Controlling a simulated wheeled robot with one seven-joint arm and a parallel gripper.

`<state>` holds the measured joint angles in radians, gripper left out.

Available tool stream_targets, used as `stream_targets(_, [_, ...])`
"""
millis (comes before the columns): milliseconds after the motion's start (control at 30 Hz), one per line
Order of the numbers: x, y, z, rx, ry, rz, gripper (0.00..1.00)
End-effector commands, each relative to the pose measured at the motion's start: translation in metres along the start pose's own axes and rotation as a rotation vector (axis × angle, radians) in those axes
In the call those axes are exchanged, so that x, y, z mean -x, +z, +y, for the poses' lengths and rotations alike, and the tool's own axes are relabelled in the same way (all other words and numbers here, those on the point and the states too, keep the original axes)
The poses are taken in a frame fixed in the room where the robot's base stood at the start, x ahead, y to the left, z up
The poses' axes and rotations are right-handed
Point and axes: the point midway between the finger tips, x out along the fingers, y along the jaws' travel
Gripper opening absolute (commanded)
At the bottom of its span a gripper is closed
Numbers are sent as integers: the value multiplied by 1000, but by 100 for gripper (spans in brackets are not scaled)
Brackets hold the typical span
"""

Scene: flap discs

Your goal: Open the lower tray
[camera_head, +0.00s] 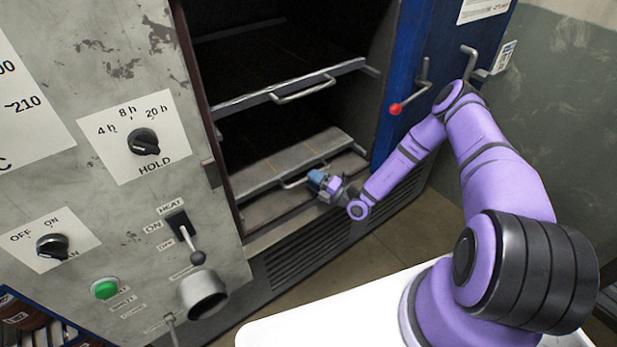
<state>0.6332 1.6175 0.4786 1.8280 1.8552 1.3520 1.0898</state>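The lower tray (285,160) is a grey metal shelf low in the open oven cabinet. Its bar handle (294,184) runs along its front edge. My gripper (318,178) is at the right end of this handle, with its blue fingers pointing left toward it. The fingers are small here and partly hidden by the gripper body, so I cannot tell whether they are closed on the handle. The upper tray (290,91) with its own handle (303,90) is above, roughly level with the cabinet front.
The blue door (420,80) stands open at the right, with a red-knobbed lever (396,108). The grey control panel (110,130) with knobs and switches is at the left. A vented base (330,235) lies below the tray. Bare floor (390,255) shows in front.

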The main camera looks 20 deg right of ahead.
Motion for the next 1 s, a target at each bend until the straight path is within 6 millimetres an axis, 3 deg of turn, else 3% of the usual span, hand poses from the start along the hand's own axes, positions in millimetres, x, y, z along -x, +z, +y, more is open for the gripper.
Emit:
stream_targets(200, [-18, 0, 0, -1, 0, 0, 39])
stream_targets(500, [-20, 0, 0, -1, 0, 0, 39])
stream_targets(533, [-20, 0, 0, -1, 0, 0, 37])
stream_targets(700, [-20, 0, 0, -1, 0, 0, 0])
stream_targets(1000, [-15, -2, 1, -1, -1, -1, 0])
